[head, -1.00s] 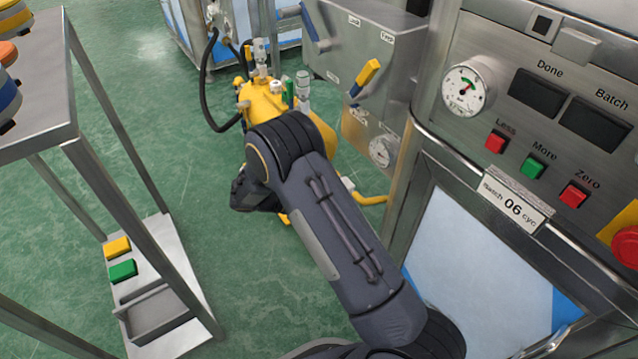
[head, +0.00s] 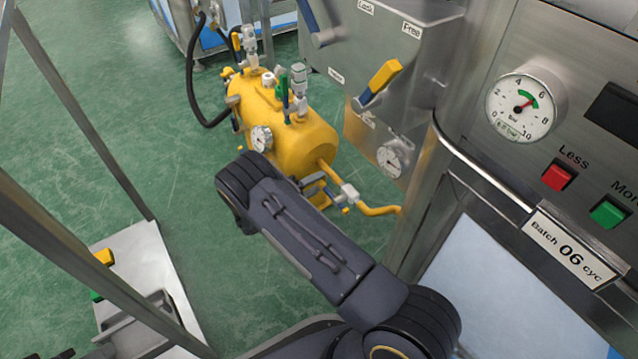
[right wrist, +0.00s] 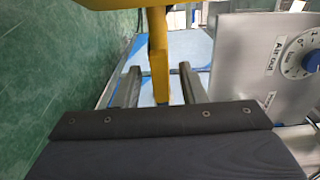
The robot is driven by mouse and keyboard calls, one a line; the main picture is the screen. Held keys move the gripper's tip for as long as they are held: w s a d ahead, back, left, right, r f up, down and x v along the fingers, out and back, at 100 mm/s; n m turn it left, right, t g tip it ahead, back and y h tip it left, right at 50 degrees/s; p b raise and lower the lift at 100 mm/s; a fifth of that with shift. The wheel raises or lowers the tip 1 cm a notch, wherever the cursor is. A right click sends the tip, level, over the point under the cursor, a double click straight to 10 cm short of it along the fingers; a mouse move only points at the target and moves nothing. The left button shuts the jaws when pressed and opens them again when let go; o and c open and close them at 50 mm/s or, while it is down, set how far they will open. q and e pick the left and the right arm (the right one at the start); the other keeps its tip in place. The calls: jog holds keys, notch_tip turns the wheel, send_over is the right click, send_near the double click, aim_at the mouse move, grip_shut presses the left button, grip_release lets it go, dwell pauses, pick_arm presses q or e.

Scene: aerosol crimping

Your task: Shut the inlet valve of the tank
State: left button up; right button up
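The yellow tank (head: 300,140) lies on the floor beside the steel cabinet in the head view. A yellow pipe (head: 378,210) runs from its near end to the cabinet, with a light grey fitting (head: 348,193) on it. My right gripper (right wrist: 157,88) is open in the right wrist view. A yellow bar (right wrist: 159,65) stands between its fingers, with a gap on each side; I cannot tell whether it is a valve lever or the pipe. In the head view my right forearm hides most of this gripper, which is beside the tank's near end.
A green-levered valve (head: 283,92) and a gauge (head: 262,138) are on the tank. The cabinet carries a yellow-and-blue lever (head: 380,83) and a round gauge (head: 522,106). A steel stand (head: 165,275) is at left. Green floor is clear between stand and tank.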

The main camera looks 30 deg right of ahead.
jog(key=shift+d, duration=0.6)
grip_shut()
jog(key=shift+a+r, duration=0.1)
